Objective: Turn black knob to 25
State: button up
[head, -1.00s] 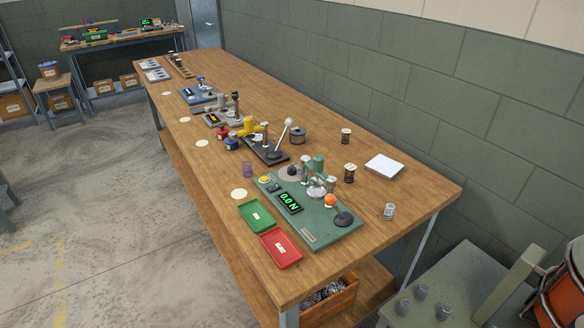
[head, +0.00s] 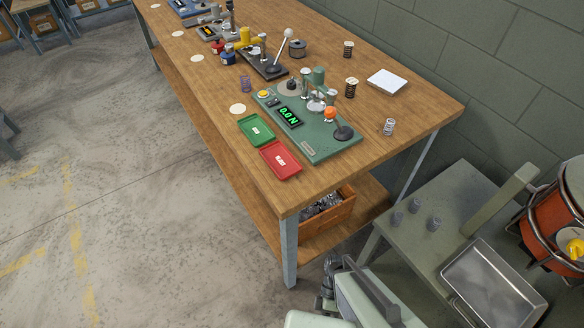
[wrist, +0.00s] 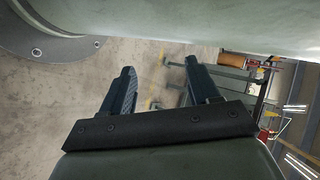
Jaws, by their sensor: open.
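The green spring tester (head: 315,130) sits on the near end of the wooden bench in the head view. A small black knob (head: 291,85) stands on a grey round dial at its far left corner. The dial's marks are too small to read. The tester's green display (head: 289,116) appears to read 0.0 N. My gripper (wrist: 162,84) is open and empty in the wrist view, with its two dark fingers apart and floor behind them. It is away from the knob, which the wrist view does not show.
The tester also carries an orange-ball lever (head: 330,113). A green tray (head: 256,129) and red tray (head: 280,160) lie in front. A grey side table (head: 440,225) with an orange machine (head: 562,215) stands right.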

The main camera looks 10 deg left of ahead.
jog(key=s+a+r+n+g+h, duration=0.25)
jog(key=a+r+n, duration=0.35)
jog(key=n, duration=0.7)
jog(key=w+a+f+t, duration=0.1)
jog(key=w+a+t, duration=0.35)
jog(key=a, duration=0.75)
jog(key=w+a+t, duration=0.3)
jog(key=w+a, duration=0.3)
jog(key=a, duration=0.6)
jog(key=w+a+f+t, duration=0.1)
jog(key=w+a+t, duration=0.3)
jog(key=a, duration=0.8)
jog(key=w+a+r+m+t+y, duration=0.4)
jog(key=w+a+r+t, duration=0.1)
jog(key=w+a+r, duration=1.6)
jog(key=w+d+r+m+t, duration=0.25)
jog(key=w+r+m, duration=0.25)
jog(key=w+r, duration=1.45)
jog(key=m+g+h, duration=0.2)
jog(key=m+g, duration=0.3)
jog(key=m, duration=0.2)
send_near(292, 79)
jog(key=shift+y, duration=0.25)
jog(key=f, duration=0.9)
jog(key=shift+s+d+f, duration=0.15)
jog(key=shift+s+f, duration=0.2)
